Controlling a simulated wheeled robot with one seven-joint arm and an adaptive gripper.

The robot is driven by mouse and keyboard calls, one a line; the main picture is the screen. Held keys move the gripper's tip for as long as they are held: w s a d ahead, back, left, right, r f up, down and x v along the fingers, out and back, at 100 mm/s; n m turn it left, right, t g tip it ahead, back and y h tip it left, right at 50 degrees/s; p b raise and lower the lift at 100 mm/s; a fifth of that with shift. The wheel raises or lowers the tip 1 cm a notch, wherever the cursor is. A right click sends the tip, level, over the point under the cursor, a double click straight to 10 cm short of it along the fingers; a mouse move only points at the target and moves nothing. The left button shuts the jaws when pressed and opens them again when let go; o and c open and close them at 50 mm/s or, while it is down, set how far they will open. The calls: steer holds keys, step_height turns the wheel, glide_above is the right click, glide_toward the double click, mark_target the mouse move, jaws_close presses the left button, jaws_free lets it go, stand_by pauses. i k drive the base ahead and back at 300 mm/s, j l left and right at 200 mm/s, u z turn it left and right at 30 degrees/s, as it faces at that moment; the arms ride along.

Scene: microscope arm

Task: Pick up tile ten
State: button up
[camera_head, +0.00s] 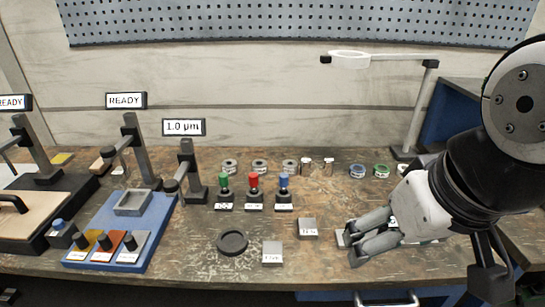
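Two small grey square tiles show clearly on the bench: one at the front middle (272,247) and another just behind it to the right (307,224). Their front labels are too small to read, so I cannot tell which is tile ten. My gripper (352,247) is low over the bench to the right of these tiles, its fingers pointing left. The two fingers look apart. A light grey edge (341,239), perhaps of another tile, shows by the fingertips. The fingers hide most of it, and I cannot tell whether they touch it.
A dark round dish (232,242) lies left of the tiles. Green, red (253,183) and blue knobs stand behind. Several round tins (357,171) line the back. A blue tray with a grey box (132,202) is at left. A lamp arm (417,108) rises at back right.

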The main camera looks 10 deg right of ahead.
mark_target(308, 227)
steer(key=i+j+z, duration=0.1)
steer(key=j+z, duration=0.3)
steer(key=i+j+z, duration=0.1)
steer(key=z, duration=0.3)
steer(key=k+j, duration=0.05)
steer(key=j, duration=0.05)
